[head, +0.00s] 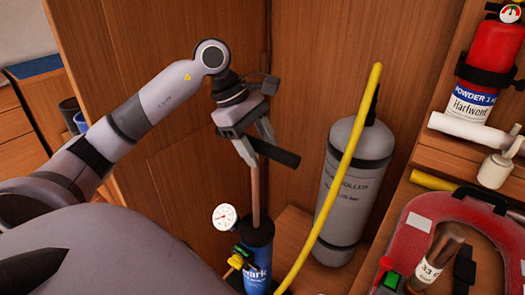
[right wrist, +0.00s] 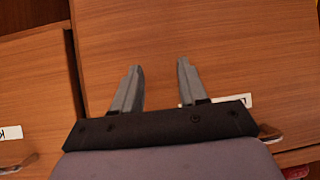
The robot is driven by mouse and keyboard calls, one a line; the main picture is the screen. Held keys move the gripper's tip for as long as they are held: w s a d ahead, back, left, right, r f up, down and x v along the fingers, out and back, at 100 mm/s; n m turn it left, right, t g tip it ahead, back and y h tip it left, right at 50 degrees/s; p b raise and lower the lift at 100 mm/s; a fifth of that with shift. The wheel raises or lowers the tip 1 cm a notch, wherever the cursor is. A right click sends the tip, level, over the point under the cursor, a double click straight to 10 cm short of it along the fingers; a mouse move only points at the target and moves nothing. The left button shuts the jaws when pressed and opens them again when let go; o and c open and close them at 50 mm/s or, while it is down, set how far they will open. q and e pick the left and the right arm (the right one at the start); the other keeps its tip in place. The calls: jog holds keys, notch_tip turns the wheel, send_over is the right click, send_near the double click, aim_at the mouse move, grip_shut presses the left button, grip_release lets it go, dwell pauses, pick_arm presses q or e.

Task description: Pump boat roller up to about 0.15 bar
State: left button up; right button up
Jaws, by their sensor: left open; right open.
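The boat roller (head: 340,200) is a grey cylinder with dark lettering, standing upright in the wooden corner. The hand pump (head: 258,260) has a blue body, a thin raised rod and a black T-handle (head: 284,155). A round white gauge (head: 225,217) sits beside the pump; its reading is too small to tell. A yellow hose (head: 335,185) runs up in front of the roller. My left gripper (head: 257,142) is open at the pump handle, fingers about its near part; contact cannot be told. My right gripper (right wrist: 159,65) is open and empty in the right wrist view.
A red fire extinguisher (head: 492,55) hangs at the upper right. A red horseshoe-shaped thing (head: 415,222) and a labelled bottle (head: 440,258) crowd the right. Wooden walls stand close behind the pump. My right gripper faces wooden drawer fronts (right wrist: 220,40).

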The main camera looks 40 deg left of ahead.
pick_arm(q)
jog(key=shift+x, duration=1.05)
grip_shut()
notch_tip(320, 180, down, 15)
jog(key=b, duration=1.3)
jog(key=shift+f+b, duration=0.6)
jog(key=shift+f, duration=0.2)
grip_release()
